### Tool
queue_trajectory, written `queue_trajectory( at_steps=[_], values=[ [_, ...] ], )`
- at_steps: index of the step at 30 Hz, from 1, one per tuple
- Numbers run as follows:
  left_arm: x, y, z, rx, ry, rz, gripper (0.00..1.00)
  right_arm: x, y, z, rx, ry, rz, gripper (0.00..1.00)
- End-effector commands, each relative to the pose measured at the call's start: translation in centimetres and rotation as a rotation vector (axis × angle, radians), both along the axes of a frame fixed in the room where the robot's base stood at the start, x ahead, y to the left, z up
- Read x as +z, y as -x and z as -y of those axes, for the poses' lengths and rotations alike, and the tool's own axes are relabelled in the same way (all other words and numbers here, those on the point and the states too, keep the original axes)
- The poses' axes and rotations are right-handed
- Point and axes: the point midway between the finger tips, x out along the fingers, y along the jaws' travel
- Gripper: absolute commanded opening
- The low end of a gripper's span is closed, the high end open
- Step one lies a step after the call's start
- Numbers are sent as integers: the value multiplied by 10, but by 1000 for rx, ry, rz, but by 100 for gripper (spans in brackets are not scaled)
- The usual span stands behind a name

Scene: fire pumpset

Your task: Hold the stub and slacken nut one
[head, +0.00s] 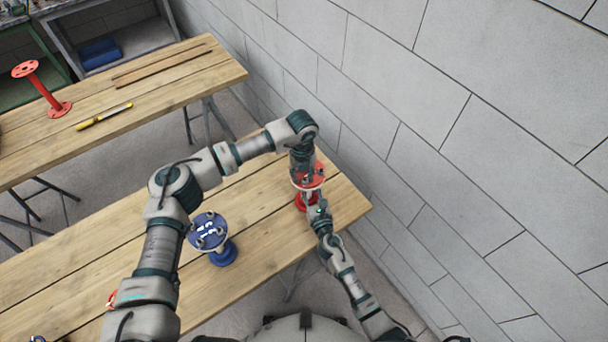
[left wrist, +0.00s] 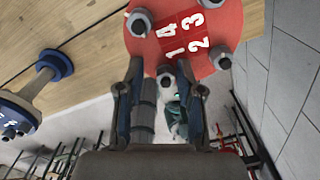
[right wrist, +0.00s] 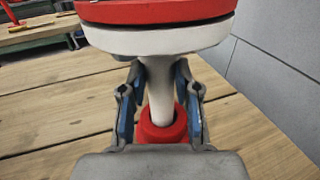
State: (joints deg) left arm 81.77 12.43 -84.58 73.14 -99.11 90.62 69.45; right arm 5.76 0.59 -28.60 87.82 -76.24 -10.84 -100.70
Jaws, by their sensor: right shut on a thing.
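The red-topped stub (head: 308,184) stands on the near bench. In the left wrist view its red flange (left wrist: 150,55) carries a label (left wrist: 186,35) numbered 1 to 4, with grey nuts around the rim. Nut one (left wrist: 166,78), nearest the 1, lies between the tips of my left gripper (left wrist: 166,72). The left fingers are apart, with gaps beside the nut. My left gripper comes down over the flange in the head view. My right gripper (right wrist: 160,85) is shut on the stub's white neck (right wrist: 158,90), under the white lower flange (right wrist: 160,38) and above the red base (right wrist: 163,130).
A blue stub (head: 222,255) stands on the near bench (head: 90,262) left of the red one. A far bench (head: 150,90) holds a red spool (head: 42,90) and a yellow-handled tool (head: 104,117). A block wall (head: 430,130) rises close on the right.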

Motion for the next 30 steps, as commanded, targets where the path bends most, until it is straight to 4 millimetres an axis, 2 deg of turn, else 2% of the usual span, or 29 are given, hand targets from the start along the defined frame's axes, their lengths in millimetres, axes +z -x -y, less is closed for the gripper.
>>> queue_trajectory(
  at_steps=[11,14,24,30],
  values=[
    [4,2,4,-8,6,-3,45,-5,1,1,-2,7,-6,0],
    [17,2,4,-8,6,-2,45,-5,1,1,-2,7,-6,0],
    [90,0,1,-7,6,0,45,-5,1,1,-1,8,-7,0],
    [114,0,0,-5,5,-3,45,-5,0,1,-1,8,-7,0]
  ],
)
